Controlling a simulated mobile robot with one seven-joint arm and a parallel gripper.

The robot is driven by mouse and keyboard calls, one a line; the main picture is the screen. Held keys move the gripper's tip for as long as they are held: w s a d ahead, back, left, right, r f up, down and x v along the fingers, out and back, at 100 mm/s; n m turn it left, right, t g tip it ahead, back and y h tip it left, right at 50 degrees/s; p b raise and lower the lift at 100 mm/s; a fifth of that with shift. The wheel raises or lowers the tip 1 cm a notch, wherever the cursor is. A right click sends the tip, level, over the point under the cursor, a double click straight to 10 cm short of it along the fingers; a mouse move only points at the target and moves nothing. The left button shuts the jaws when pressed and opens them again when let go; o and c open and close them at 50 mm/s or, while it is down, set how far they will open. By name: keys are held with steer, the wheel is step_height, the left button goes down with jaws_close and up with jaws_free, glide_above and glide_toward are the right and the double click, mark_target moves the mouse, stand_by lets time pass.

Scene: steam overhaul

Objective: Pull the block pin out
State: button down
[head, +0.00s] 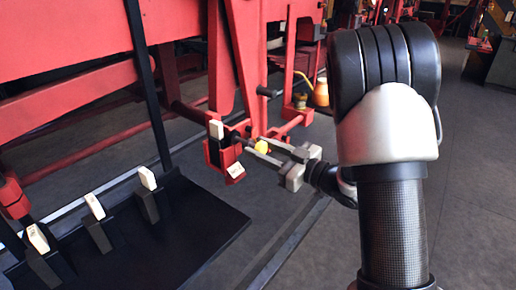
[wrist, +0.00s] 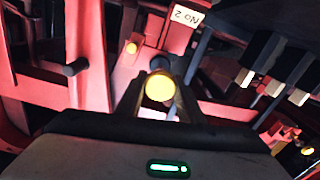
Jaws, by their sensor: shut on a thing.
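The block pin shows as a yellow ball knob (head: 262,147) at the red frame's lower bracket in the head view. In the wrist view the yellow knob (wrist: 160,87) sits between the fingers. My gripper (head: 257,150) reaches in from the right and is shut on the pin at its knob end. In the wrist view my gripper (wrist: 158,92) points at the red bracket. A dark part lies just beyond the knob, toward the bracket. The pin's far end is hidden, so I cannot tell how deep it sits.
A white "No 2" label (wrist: 185,15) is on the bracket beside the pin. A black tray (head: 205,235) at lower left carries several dark blocks with white tops. A red machine frame (head: 70,40) fills the left. An orange can (head: 321,92) stands behind.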

steer(key=c, duration=1.2)
jaws_free()
steer(key=shift+s+d, duration=0.1)
steer(key=shift+d, duration=0.1)
steer(key=v, duration=1.7)
steer(key=shift+s, duration=0.2)
steer(key=shift+d+f, duration=0.1)
steer(key=shift+d, duration=0.05)
